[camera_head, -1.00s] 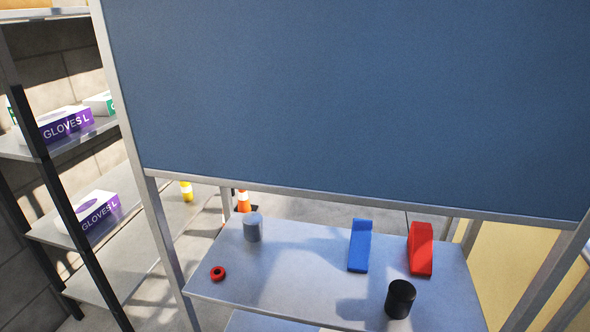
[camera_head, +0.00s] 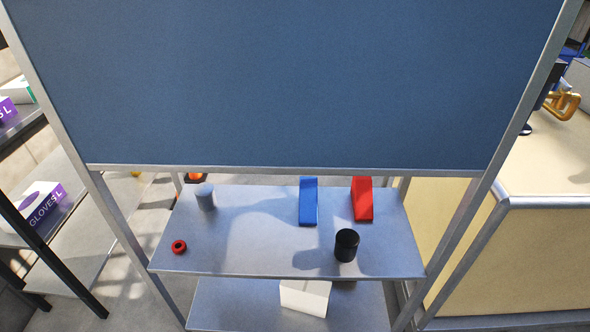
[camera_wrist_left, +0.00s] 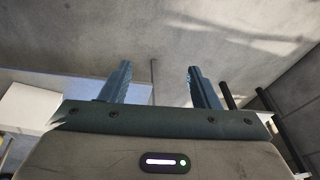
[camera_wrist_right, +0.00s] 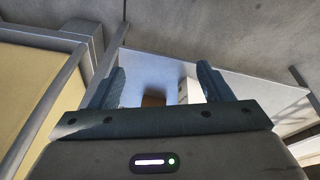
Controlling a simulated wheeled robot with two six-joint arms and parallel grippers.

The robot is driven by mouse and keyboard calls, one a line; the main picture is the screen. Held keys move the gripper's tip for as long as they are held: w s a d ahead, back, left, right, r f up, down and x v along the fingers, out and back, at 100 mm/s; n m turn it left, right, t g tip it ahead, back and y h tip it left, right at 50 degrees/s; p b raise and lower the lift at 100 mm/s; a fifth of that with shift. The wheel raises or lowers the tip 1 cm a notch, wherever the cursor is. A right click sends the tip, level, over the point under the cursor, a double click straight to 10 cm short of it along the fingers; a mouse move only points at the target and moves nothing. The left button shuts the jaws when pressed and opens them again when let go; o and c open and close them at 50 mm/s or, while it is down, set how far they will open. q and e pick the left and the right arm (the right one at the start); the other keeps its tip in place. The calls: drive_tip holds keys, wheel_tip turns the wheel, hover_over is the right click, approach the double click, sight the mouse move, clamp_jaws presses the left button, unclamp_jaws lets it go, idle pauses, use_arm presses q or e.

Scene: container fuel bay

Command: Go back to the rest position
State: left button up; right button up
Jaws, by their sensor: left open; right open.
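My left gripper (camera_wrist_left: 158,82) shows in the left wrist view with its two fingers apart and nothing between them, over grey floor. My right gripper (camera_wrist_right: 160,84) shows in the right wrist view, also with fingers apart and empty, with a metal shelf beyond it. Neither gripper shows in the head view. The task names no object. On the shelf (camera_head: 265,262) in front of me stand a grey cylinder (camera_head: 205,197), a red ring (camera_head: 179,247), a blue wedge-like block (camera_head: 308,203), a red wedge-like block (camera_head: 362,200) and a black cylinder (camera_head: 346,246).
A large blue-grey panel (camera_head: 280,85) rises above the shelf. A white box (camera_head: 305,297) sits on the lower shelf. A rack with glove boxes (camera_head: 42,205) stands at left. A beige-sided counter (camera_head: 530,255) with a yellow-brass fitting (camera_head: 563,103) is at right.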

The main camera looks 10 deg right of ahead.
use_arm(q)
drive_tip(key=s+a+f+g+p, duration=0.1)
drive_tip(key=s+a+f+p, duration=0.1)
drive_tip(key=s+f+p, duration=1)
drive_tip(key=s+p, duration=0.1)
drive_tip(key=p, duration=0.1)
drive_tip(key=shift+f+g+p, duration=0.15)
drive_tip(key=shift+g+p, duration=0.15)
drive_tip(key=shift+p, duration=0.05)
use_arm(e)
drive_tip(key=s+d+f+g, duration=0.1)
drive_tip(key=s+d+f, duration=0.1)
drive_tip(key=s+f, duration=1)
drive_tip(key=shift+s+f+g, duration=0.15)
drive_tip(key=shift+s+g, duration=0.15)
drive_tip(key=shift+s, duration=0.25)
